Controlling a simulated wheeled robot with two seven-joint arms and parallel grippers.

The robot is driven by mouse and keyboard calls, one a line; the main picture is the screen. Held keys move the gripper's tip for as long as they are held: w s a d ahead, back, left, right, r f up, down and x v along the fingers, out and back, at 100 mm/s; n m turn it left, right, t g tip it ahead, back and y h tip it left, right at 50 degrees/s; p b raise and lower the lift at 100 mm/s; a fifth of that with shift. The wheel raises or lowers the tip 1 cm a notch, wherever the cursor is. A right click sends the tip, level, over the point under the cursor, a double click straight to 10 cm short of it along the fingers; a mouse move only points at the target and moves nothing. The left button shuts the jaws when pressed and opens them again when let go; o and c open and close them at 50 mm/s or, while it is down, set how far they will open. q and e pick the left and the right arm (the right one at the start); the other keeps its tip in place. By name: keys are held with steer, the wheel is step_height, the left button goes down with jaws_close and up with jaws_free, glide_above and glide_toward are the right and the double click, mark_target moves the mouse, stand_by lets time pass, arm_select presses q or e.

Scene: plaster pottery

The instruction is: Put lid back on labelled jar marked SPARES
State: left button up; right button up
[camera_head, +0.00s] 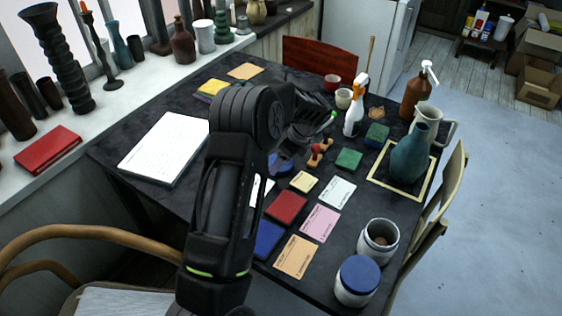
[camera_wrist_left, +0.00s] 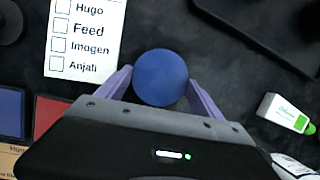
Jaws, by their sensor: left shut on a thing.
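A round blue lid (camera_wrist_left: 160,76) sits between the two purple fingers of my left gripper (camera_wrist_left: 160,88), which is shut on it. In the head view the lid (camera_head: 281,164) is partly hidden by the gripper (camera_head: 284,155), low over the far middle of the dark table. I cannot tell whether it still touches the table. An open white-and-grey jar (camera_head: 365,245) stands at the near right, with something brown inside. A second jar (camera_head: 354,293) beside it wears a blue lid (camera_head: 359,274). No SPARES marking is readable on either jar. My right gripper is out of view.
Cards and coloured pads, including a red one (camera_head: 286,208), lie between the lid and the jars.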

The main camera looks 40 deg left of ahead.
arm_select(q)
steer(key=shift+r, duration=0.1)
step_height(320, 180, up, 10)
steer(key=shift+b, duration=0.35)
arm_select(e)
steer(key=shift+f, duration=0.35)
